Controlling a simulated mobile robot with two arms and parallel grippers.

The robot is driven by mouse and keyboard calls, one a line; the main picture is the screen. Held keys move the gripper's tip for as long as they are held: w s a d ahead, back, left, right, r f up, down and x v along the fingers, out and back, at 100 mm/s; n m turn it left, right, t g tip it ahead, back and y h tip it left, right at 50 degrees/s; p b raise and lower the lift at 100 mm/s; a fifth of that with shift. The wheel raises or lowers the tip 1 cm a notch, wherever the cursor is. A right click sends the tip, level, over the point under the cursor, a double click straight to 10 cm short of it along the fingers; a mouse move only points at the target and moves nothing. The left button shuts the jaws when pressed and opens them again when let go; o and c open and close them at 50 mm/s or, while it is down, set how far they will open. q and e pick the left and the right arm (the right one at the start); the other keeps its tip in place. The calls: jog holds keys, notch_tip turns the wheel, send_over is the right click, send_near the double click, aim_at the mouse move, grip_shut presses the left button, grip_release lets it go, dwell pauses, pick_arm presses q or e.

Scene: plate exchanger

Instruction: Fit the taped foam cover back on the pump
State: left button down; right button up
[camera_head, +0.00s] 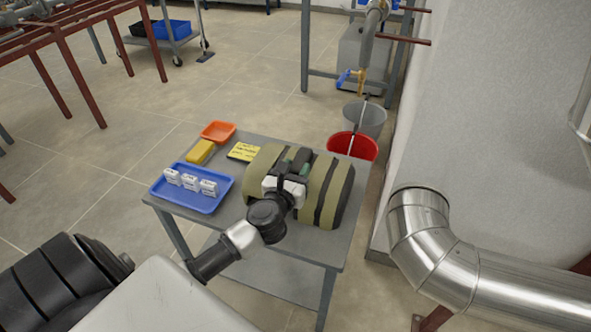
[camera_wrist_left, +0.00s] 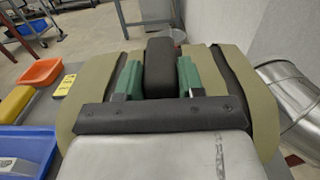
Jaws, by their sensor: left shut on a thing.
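The foam cover (camera_head: 335,193) is an olive, rounded piece with dark tape bands. It lies on the right part of a grey table. My left gripper (camera_head: 292,163) is over the cover's top. In the left wrist view its green fingers (camera_wrist_left: 160,80) are on both sides of a dark block that stands up from the cover (camera_wrist_left: 92,82), and they are shut on it. The cover seems to rest on the table, but its underside is hidden. I cannot make out for certain which thing is the pump. My right gripper is not in view.
On the table (camera_head: 235,245) are a blue tray (camera_head: 208,205) with three white items, a yellow block (camera_head: 200,152), an orange tray (camera_head: 218,131) and a yellow label (camera_head: 243,151). Red (camera_head: 352,147) and grey buckets stand behind. A silver pipe (camera_head: 430,240) is at the right.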

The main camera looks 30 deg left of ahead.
pick_arm(q)
jog(key=c, duration=0.7)
grip_release()
jog(key=shift+f, duration=0.1)
